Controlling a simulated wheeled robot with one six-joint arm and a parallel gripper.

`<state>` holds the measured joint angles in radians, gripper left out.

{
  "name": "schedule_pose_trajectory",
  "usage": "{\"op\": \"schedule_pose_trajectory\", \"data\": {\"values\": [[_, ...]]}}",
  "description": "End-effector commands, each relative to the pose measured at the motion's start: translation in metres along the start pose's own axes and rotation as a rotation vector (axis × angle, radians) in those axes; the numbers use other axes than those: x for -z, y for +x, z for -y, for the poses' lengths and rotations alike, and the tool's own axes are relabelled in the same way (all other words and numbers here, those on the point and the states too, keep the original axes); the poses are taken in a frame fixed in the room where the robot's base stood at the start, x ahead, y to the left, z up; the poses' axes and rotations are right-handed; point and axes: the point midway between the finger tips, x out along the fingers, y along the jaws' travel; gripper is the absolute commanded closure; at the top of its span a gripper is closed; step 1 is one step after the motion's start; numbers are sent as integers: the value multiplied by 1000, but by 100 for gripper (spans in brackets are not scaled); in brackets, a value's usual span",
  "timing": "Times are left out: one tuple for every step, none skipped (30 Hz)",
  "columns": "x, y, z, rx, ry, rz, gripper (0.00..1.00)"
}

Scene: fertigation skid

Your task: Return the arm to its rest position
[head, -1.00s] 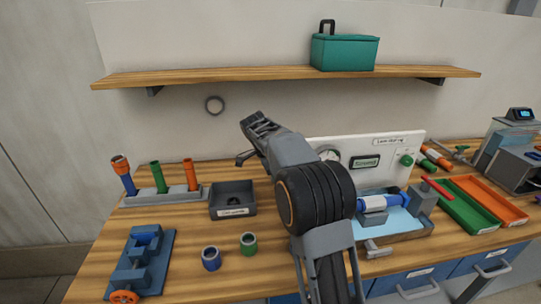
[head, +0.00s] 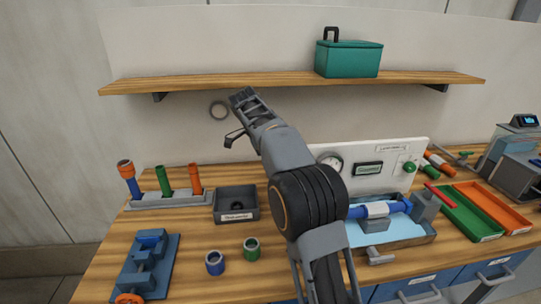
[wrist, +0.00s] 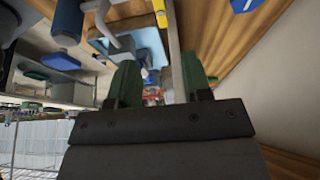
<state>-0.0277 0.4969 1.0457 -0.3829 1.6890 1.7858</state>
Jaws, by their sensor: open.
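My gripper (head: 238,116) is raised over the bench in the head view, in front of the back wall and just below the shelf. In the wrist view its two green-padded fingers (wrist: 160,82) stand apart with nothing held between them. My arm crosses the middle of the head view and hides part of the bench and of the white gauge panel (head: 405,165).
The wooden shelf (head: 200,84) carries a teal box (head: 349,59). On the bench (head: 190,233) stand a rack (head: 170,200) of coloured tubes, a dark tray (head: 236,217), a blue fixture (head: 146,265), two small cups, a light-blue basin (head: 400,232), and green (head: 465,212) and orange (head: 497,205) trays.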

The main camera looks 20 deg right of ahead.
Motion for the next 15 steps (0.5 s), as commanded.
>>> {"op": "schedule_pose_trajectory", "data": {"values": [[0,0,0,0,0,0,55],[0,0,0,0,0,0,55],[0,0,0,0,0,0,55],[0,0,0,0,0,0,55],[0,0,0,0,-2,0,55],[0,0,0,0,-10,0,55],[0,0,0,0,-23,0,55],[0,0,0,3,-43,0,55],[0,0,2,11,-84,2,55],[-1,0,4,23,-126,6,55],[-3,0,7,38,-178,11,55],[-8,6,9,49,-270,20,55],[-13,15,10,52,-352,29,55],[-20,26,10,51,-445,38,55],[-28,37,6,59,-577,56,55]]}}
